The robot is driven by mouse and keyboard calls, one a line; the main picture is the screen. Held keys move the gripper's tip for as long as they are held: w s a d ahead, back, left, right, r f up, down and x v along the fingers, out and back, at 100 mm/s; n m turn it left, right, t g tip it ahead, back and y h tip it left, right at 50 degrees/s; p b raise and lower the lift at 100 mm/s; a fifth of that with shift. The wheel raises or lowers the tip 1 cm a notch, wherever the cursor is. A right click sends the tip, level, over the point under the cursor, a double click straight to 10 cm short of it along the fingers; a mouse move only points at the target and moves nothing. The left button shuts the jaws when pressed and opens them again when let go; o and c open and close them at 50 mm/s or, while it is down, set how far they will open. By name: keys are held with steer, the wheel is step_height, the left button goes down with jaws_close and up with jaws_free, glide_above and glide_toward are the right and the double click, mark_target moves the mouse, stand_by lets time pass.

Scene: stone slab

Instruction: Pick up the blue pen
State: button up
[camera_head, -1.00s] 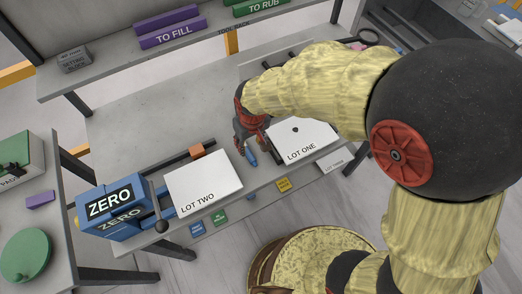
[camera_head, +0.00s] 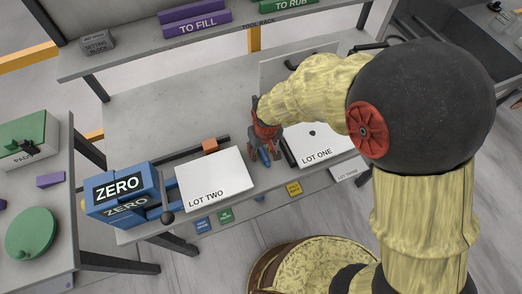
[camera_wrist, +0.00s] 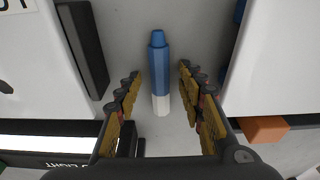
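The blue pen (camera_wrist: 159,66) lies on the slab in the wrist view, with a white end toward my palm. It lies lengthwise between the two spread fingers of my gripper (camera_wrist: 159,76), with a gap on both sides. My gripper is open and holds nothing. In the head view my gripper (camera_head: 264,140) points down at the slab between the LOT TWO and LOT ONE boards, and part of the blue pen (camera_head: 265,156) shows beside its fingers.
The LOT TWO board (camera_head: 215,178) lies left of the gripper and the LOT ONE board (camera_head: 318,150) right. A dark bar (camera_wrist: 82,50) lies close to the pen. An orange block (camera_head: 210,145) and the blue ZERO box (camera_head: 121,188) are farther left.

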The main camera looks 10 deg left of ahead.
steer(key=shift+c, duration=1.3)
jaws_close()
